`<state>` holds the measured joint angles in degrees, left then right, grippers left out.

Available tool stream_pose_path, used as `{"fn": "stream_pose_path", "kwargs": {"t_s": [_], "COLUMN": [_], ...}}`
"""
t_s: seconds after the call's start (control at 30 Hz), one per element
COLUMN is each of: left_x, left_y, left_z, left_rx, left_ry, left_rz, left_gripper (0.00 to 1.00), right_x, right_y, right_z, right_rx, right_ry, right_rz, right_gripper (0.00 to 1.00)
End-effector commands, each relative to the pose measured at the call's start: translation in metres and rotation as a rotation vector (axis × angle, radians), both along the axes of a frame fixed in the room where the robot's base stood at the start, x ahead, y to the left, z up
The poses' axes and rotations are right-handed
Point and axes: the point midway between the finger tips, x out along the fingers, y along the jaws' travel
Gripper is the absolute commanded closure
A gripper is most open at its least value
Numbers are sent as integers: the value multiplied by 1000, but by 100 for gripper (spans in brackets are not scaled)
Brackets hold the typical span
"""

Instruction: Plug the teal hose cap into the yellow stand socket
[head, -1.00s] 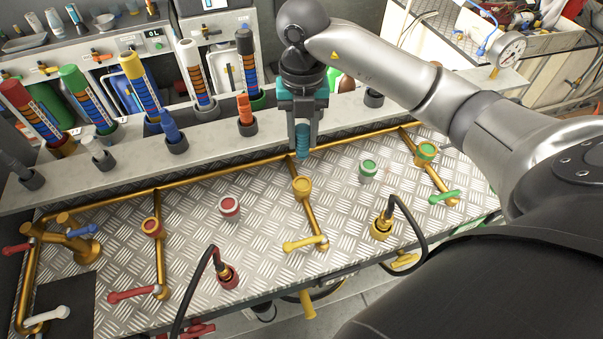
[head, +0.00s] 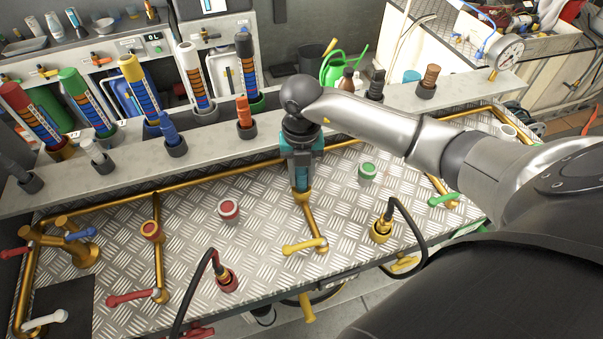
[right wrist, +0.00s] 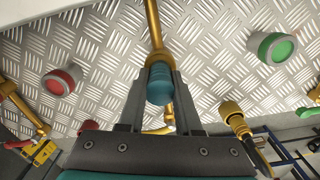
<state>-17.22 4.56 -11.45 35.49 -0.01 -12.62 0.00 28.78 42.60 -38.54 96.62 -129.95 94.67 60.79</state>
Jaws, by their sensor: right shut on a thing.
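My right gripper (head: 301,188) is shut on the teal hose cap (head: 301,178), pointing down over the metal bench. The yellow stand socket (head: 303,197) is right under the fingertips, mostly hidden by them. In the right wrist view the teal cap (right wrist: 159,86) sits between the fingers, lined up with the gold-yellow socket (right wrist: 158,58) just beyond it. The cap's end is at the socket's mouth; I cannot tell whether it is inside or only touching. My left gripper is not in view.
A green-ringed socket (head: 368,172) stands to the right and a red-ringed socket (head: 229,210) to the left. A yellow valve lever (head: 304,246) is in front. A black hose with a gold plug (head: 381,229) is at the front right. Bottles line the back ledge.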

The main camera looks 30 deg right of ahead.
Motion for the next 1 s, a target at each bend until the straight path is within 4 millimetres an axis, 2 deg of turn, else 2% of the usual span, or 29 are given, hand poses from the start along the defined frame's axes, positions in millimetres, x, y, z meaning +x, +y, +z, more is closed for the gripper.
{"fn": "stream_pose_path", "kwargs": {"t_s": [0.13, 0.17, 0.4, 0.77, 0.87, 1.0], "left_x": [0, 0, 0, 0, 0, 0], "left_y": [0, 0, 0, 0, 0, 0], "left_z": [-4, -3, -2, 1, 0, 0], "left_rx": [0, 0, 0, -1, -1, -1], "left_ry": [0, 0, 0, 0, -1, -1], "left_rz": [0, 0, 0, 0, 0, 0], "left_gripper": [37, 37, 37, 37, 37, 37], "right_x": [0, 0, 0, 1, 1, 2], "right_y": [0, 0, 0, 0, -1, -1], "right_z": [-4, -3, -3, 4, 19, 50], "right_rx": [-1, -1, -1, 0, 0, -2], "right_ry": [0, 0, 0, -2, -4, -7], "right_rz": [-1, -1, -1, -1, -1, 0], "right_gripper": [100, 64, 37, 37, 37, 37]}}
